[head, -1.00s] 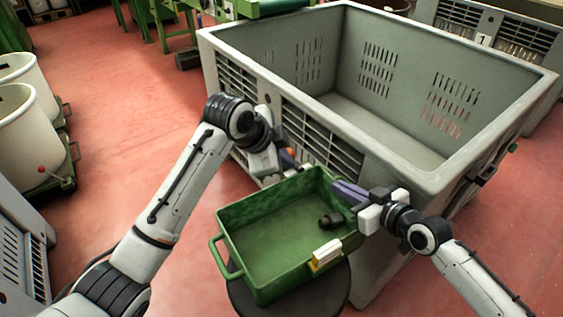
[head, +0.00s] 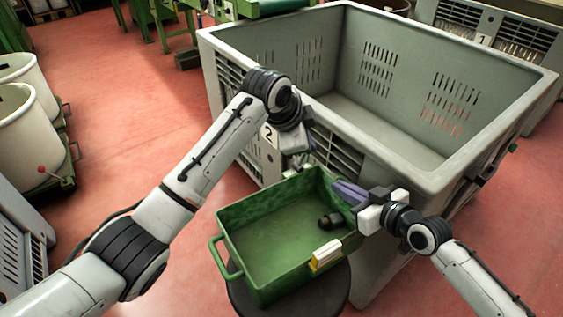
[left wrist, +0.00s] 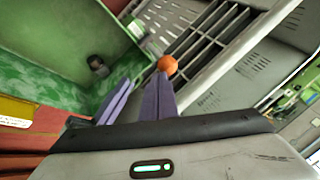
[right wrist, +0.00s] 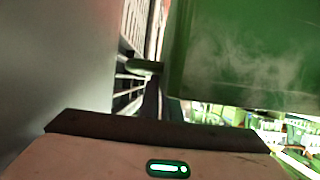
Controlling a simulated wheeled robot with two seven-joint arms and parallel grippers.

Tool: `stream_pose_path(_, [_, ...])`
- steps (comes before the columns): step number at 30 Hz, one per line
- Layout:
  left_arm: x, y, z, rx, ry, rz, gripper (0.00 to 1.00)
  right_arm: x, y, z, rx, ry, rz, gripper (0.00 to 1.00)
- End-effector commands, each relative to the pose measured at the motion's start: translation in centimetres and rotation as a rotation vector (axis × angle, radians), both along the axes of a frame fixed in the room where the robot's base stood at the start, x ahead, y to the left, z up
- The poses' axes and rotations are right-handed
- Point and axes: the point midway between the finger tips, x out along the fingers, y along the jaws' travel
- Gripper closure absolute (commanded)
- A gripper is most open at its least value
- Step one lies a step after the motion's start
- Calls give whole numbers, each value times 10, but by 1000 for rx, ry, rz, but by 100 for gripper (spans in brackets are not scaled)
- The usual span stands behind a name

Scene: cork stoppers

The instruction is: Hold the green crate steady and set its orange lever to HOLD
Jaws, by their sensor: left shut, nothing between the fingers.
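The green crate (head: 262,218) rests on a dark round stool, with a yellow and white label block (head: 326,255) on its near wall and a small black part (head: 331,220) inside. My left gripper (head: 304,165) is shut and empty at the crate's far edge. In the left wrist view the orange lever knob (left wrist: 167,64) is just at the tips of its purple fingers (left wrist: 150,88); the head view hides the lever. My right gripper (head: 342,190) appears shut on the crate's right handle; the right wrist view shows the green handle bar (right wrist: 145,67) at its fingers. No HOLD marking is readable.
A large grey slotted bin (head: 400,150) stands close behind and right of the crate. White tubs (head: 22,125) stand at the far left. Red floor on the left is open.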

Motion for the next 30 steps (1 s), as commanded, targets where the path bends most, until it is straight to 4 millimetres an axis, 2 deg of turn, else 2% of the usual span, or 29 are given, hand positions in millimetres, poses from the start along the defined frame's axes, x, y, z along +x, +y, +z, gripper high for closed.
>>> stream_pose_path(7, [0,0,2,0,1,0,100,0,1,-1,1,2,1,100])
stream_pose_path(16, [-1,0,14,1,1,0,100,0,0,-1,1,2,1,100])
stream_pose_path(30, [-6,0,17,0,0,-2,100,0,0,-1,0,1,0,100])
